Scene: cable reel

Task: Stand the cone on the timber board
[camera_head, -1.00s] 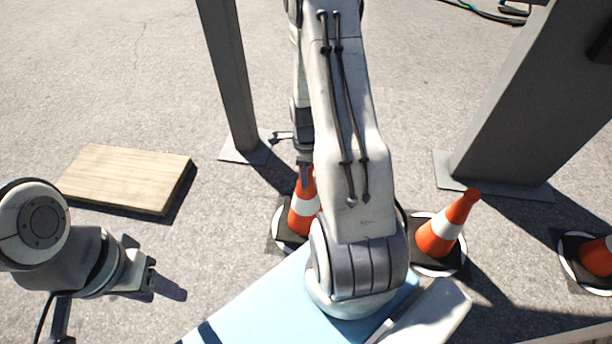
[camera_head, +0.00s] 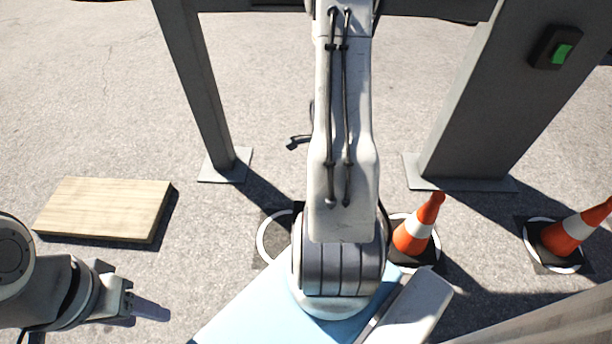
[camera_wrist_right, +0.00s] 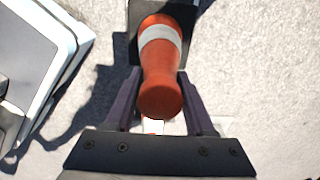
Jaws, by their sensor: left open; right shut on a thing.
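The timber board (camera_head: 105,208) lies flat and bare on the ground at the left of the head view. An orange cone with a white band (camera_wrist_right: 160,60) is in my right gripper (camera_wrist_right: 159,82), its top towards the right wrist camera and part of its dark base showing beyond. The fingers are shut on the cone's upper part. In the head view my right arm hides this gripper and cone. I cannot tell how high the cone is. My left gripper (camera_head: 138,306) is open and empty at the lower left, in front of the board.
A dark patch with a white ring (camera_head: 266,240) shows left of my right arm. Two other cones stand on the right, one near (camera_head: 414,235) and one farther right (camera_head: 568,236). A grey post (camera_head: 205,95) and a wide grey pillar (camera_head: 475,120) stand behind.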

